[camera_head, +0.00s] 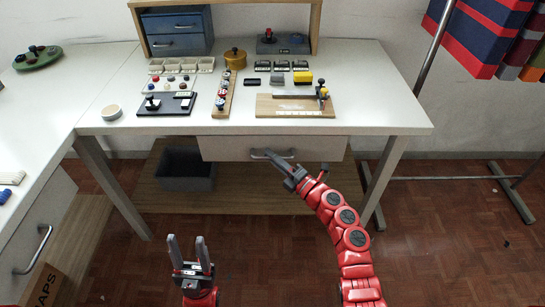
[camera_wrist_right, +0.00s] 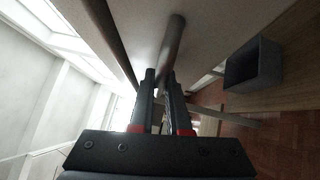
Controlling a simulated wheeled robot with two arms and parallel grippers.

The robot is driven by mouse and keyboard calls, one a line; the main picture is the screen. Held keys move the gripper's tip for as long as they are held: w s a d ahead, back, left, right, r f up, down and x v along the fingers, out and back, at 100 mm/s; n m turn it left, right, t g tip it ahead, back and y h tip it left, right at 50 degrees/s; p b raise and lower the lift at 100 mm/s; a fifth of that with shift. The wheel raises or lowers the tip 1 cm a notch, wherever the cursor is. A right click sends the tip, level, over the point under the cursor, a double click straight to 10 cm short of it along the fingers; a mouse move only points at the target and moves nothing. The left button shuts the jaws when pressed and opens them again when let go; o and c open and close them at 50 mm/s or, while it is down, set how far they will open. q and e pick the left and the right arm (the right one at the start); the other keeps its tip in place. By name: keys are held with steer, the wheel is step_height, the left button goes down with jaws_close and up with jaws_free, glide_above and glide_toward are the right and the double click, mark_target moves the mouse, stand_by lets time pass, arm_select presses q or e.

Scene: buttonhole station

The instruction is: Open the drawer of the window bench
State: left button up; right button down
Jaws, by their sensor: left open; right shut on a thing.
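The bench (camera_head: 350,105) has a pale drawer (camera_head: 225,148) under its top, with a grey bar handle (camera_head: 258,153) on its front. My right gripper (camera_head: 280,160) is at this handle, its fingers shut on the bar. In the right wrist view the handle (camera_wrist_right: 172,42) runs up from between the fingertips (camera_wrist_right: 160,78), close to the drawer front (camera_wrist_right: 220,25). The fingers hide part of the handle. Whether the drawer stands slightly out is hard to tell. My left gripper (camera_head: 188,248) is open and empty, low in front of the bench.
A dark open bin (camera_head: 185,170) stands on the low wooden shelf (camera_head: 145,190) below; the wrist view shows it too (camera_wrist_right: 255,65). A side counter with another handled drawer (camera_head: 35,245) is at left. A clothes rack (camera_head: 430,55) stands at right. The floor in front is clear.

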steer(key=s+p, duration=0.1)
steer(key=s, duration=2.3)
steer(key=shift+s, duration=0.4)
steer(key=c, duration=0.9)
jaws_free()
steer(key=shift+p, duration=0.3)
steer(key=shift+d, duration=0.1)
